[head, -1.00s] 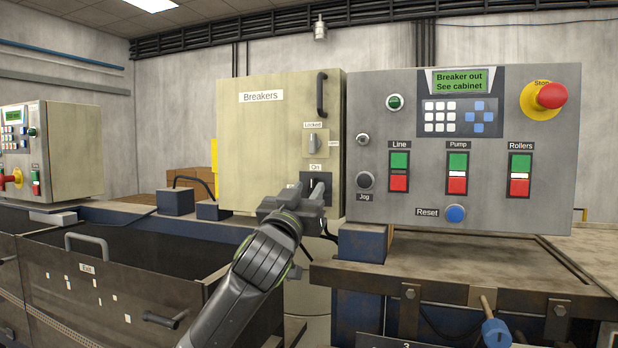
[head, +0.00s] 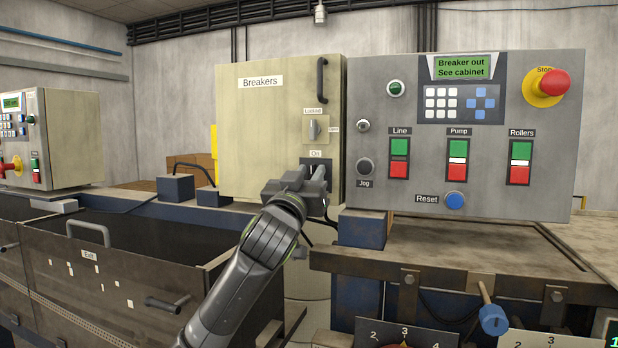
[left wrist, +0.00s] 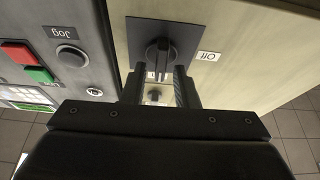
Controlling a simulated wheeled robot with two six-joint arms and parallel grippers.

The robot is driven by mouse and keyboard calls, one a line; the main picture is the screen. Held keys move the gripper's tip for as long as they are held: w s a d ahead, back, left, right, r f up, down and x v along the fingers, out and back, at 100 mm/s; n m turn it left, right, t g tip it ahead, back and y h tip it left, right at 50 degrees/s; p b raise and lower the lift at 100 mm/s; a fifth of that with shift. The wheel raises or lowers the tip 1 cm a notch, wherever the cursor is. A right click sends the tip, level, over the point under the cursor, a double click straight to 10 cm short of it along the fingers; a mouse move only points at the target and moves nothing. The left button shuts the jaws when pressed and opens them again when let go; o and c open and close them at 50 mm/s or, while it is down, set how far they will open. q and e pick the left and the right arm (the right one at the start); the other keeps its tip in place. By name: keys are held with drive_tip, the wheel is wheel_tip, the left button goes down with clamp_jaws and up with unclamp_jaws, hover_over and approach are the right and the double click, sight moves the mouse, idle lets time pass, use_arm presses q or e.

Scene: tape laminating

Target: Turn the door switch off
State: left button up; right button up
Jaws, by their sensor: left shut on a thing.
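The breaker cabinet (head: 250,140) is cream with a closed door. Its door switch is a dark knob on a dark plate (head: 307,162) under the "On" label. In the left wrist view the knob (left wrist: 158,58) stands upright on its plate, with an "Off" label (left wrist: 208,56) to the right. My left gripper (head: 307,172) is at the plate, its fingers on either side of the knob and shut on it. In the head view the gripper hides most of the knob. My right gripper is not in view.
A lock knob (head: 314,130) sits above the switch, and a black handle (head: 322,80) higher up. The grey control panel (head: 440,195) stands close on the right; its display (head: 461,67) reads "Breaker out See cabinet". A blue block (head: 362,229) is below it.

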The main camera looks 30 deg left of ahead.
use_arm(q)
drive_tip(key=shift+f+n+y+b, duration=0.15)
drive_tip(key=shift+n+y+b, duration=0.25)
drive_tip(key=shift+n+b, duration=0.25)
clamp_jaws()
drive_tip(key=n+g+y+b, duration=0.1)
drive_tip(key=n+b, duration=0.2)
drive_tip(key=n, duration=0.1)
drive_tip(key=n+g+y+b, duration=0.2)
drive_tip(key=n+b, duration=0.1)
drive_tip(key=n, duration=0.2)
drive_tip(key=n+g+y+b, duration=0.1)
drive_tip(key=n+b, duration=0.2)
drive_tip(key=n, duration=0.1)
drive_tip(key=shift+s+a+f+y, duration=0.1)
drive_tip(key=shift+a+f+y, duration=0.1)
drive_tip(key=shift+y, duration=0.2)
drive_tip(key=shift+n+g+b, duration=0.8)
drive_tip(key=shift+n+b, duration=0.55)
drive_tip(key=shift+n, duration=0.55)
drive_tip(key=shift+n+g+b, duration=0.8)
drive_tip(key=shift+n+b, duration=0.55)
drive_tip(key=shift+n, duration=0.5)
drive_tip(key=o, duration=0.6)
unclamp_jaws()
